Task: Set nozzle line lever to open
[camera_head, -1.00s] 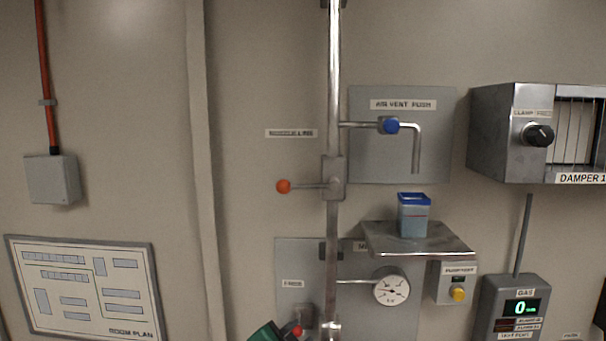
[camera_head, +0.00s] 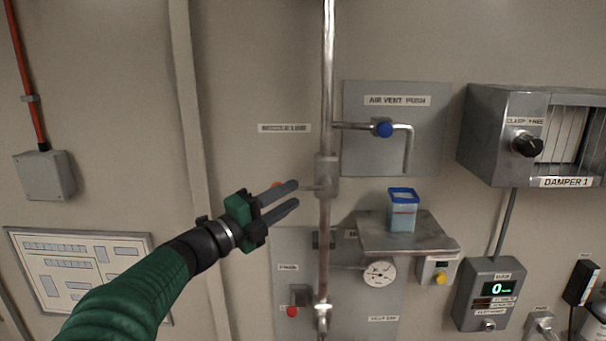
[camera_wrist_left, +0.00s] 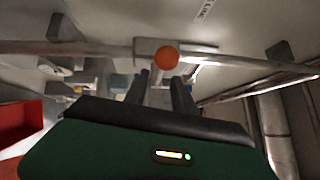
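The nozzle line lever sticks out to the left from a valve body (camera_head: 327,176) on the vertical pipe. Its orange knob (camera_head: 277,185) is mostly hidden behind my left gripper (camera_head: 296,195) in the head view. The label (camera_head: 284,128) above it is blurred. In the left wrist view the orange knob (camera_wrist_left: 167,57) shows whole, just beyond the fingertips and roughly in line with the gap between them. The left fingers are apart with nothing visible held between them. I cannot tell whether they touch the lever. My right gripper is not in view.
An air vent valve with a blue knob (camera_head: 382,129) is to the upper right. A shelf (camera_head: 425,240) with a blue-lidded container (camera_head: 402,210) and a gauge (camera_head: 379,273) are to the lower right. A red knob (camera_head: 292,311) is below.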

